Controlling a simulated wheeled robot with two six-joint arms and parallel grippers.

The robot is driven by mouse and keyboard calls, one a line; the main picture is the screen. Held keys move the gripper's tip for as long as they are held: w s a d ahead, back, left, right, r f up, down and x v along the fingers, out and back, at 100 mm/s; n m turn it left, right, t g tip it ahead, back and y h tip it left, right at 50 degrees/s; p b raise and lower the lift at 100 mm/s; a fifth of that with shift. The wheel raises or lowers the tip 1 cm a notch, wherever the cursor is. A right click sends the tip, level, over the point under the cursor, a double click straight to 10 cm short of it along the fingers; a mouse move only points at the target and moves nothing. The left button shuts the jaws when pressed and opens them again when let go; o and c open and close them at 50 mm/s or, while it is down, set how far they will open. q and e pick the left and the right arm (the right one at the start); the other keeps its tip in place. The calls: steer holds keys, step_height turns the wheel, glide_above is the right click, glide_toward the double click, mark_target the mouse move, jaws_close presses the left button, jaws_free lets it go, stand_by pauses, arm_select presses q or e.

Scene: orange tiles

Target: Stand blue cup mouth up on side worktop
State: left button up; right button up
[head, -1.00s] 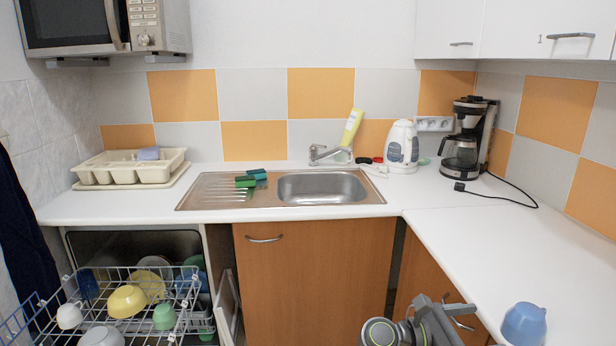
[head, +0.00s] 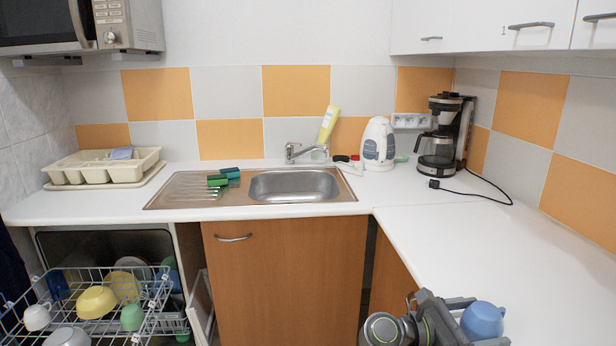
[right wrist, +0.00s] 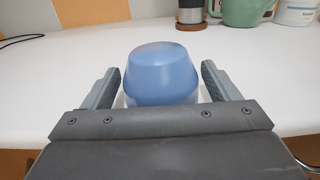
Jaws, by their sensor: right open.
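The blue cup (head: 483,320) is on the side worktop (head: 520,255) at the lower right of the head view. It appears mouth down, with its rounded closed base up; no opening shows. My right gripper (head: 484,322) is at the cup from the left, jaws open. In the right wrist view the cup (right wrist: 162,72) stands between the two fingers, with a gap on each side. Its lower edge is hidden behind the gripper body. My left gripper is not in view.
A coffee maker (head: 440,140) with a trailing cord and a white kettle (head: 378,143) stand in the back corner. In the right wrist view, a green pot (right wrist: 243,11) and other items stand beyond the cup. The worktop between is clear. The dish rack (head: 75,300) is open at lower left.

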mark_target(481, 311)
steer(key=shift+c, duration=0.3)
steer(key=shift+a, duration=0.1)
steer(key=shift+c, duration=1.1)
steer(key=c, duration=0.4)
steer(key=shift+r, duration=0.15)
steer(key=shift+c, duration=0.3)
steer(key=shift+r+p, duration=1)
steer(key=shift+r, duration=0.7)
steer(key=shift+r+p, duration=0.85)
steer(key=shift+r, duration=0.8)
steer(key=shift+r+p, duration=0.5)
steer(key=shift+r, duration=0.5)
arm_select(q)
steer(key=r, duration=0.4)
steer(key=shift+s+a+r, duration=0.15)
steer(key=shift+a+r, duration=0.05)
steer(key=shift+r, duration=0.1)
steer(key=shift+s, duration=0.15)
